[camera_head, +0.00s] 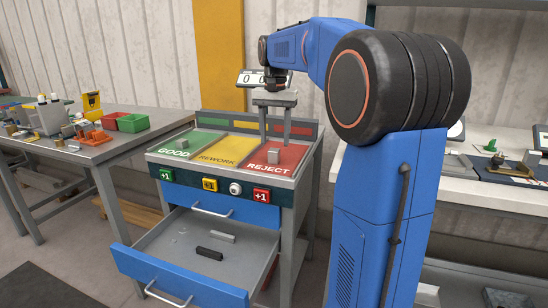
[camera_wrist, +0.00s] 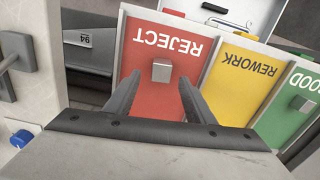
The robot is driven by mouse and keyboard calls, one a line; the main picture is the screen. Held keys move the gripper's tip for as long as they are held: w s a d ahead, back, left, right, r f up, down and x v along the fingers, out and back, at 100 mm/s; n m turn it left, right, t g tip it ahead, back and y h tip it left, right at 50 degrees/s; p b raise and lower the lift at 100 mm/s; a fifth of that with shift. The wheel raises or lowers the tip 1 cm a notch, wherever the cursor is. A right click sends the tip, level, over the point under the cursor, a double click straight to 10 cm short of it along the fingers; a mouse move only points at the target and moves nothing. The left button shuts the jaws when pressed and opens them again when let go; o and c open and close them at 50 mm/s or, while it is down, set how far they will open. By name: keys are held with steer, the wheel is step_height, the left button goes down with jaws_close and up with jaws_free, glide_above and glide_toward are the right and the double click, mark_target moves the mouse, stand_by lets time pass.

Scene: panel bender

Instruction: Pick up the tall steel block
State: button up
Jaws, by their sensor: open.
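A steel block (camera_head: 273,155) stands on the red REJECT field, and it also shows in the wrist view (camera_wrist: 162,72). It looks like the tall steel block, though its height is hard to judge from above. A second, lower-looking steel block (camera_head: 184,144) sits on the green GOOD field; in the wrist view it is at the right (camera_wrist: 297,103). My gripper (camera_head: 276,141) is open, pointing down over the REJECT field. Its two fingers lie on either side of the REJECT block in the wrist view, above it and apparently not touching it.
The yellow REWORK field (camera_head: 222,150) is empty. Below the sorting top, an open drawer (camera_head: 160,245) holds a grey bar (camera_head: 222,236) and a black bar (camera_head: 209,253). A cluttered workbench (camera_head: 95,150) stands left, and a white bench (camera_head: 485,175) stands right.

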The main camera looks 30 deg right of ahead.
mark_target(274, 150)
steer(key=shift+a+f, duration=0.15)
steer(key=shift+f, duration=2.45)
steer(key=shift+c, duration=0.7)
steer(key=c, duration=1)
jaws_close()
steer(key=shift+r, duration=0.15)
